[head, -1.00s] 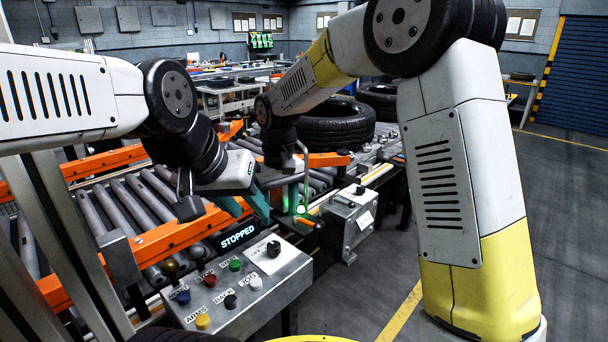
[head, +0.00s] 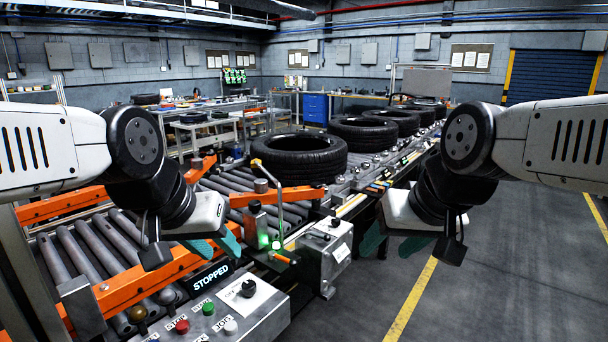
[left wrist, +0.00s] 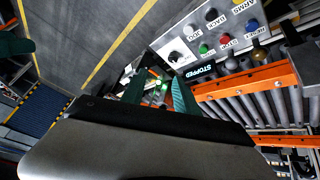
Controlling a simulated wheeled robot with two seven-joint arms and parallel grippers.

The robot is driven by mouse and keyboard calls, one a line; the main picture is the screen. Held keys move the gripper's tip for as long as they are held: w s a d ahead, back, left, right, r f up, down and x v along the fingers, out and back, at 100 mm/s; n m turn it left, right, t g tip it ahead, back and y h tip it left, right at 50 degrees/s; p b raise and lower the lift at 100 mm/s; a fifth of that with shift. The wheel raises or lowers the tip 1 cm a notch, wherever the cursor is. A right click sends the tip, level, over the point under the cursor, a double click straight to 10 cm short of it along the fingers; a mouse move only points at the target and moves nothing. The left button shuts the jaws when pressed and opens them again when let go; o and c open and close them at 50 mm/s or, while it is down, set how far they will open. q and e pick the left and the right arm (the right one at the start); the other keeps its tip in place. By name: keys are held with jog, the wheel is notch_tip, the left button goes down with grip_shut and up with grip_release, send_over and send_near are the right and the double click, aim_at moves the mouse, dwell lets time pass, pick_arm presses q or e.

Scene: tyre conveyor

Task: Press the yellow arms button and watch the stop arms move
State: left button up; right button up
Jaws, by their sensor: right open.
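The control panel (head: 262,312) is at the bottom of the head view, with red (head: 182,326), green (head: 208,308) and white (head: 230,327) buttons showing. The yellow arms button is outside this view. My right gripper (head: 394,243) is open and empty, right of the conveyor.
A display (head: 211,278) reads STOPPED. Orange bars (head: 285,195) run at the roller conveyor (head: 85,250); I cannot tell which are stop arms. A tyre (head: 298,158) lies on the line, with more behind. A grey box (head: 325,250) stands right of the panel. Floor at right is clear.

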pick_arm(q)
jog(key=shift+c, duration=0.5)
grip_shut()
dwell(1.4)
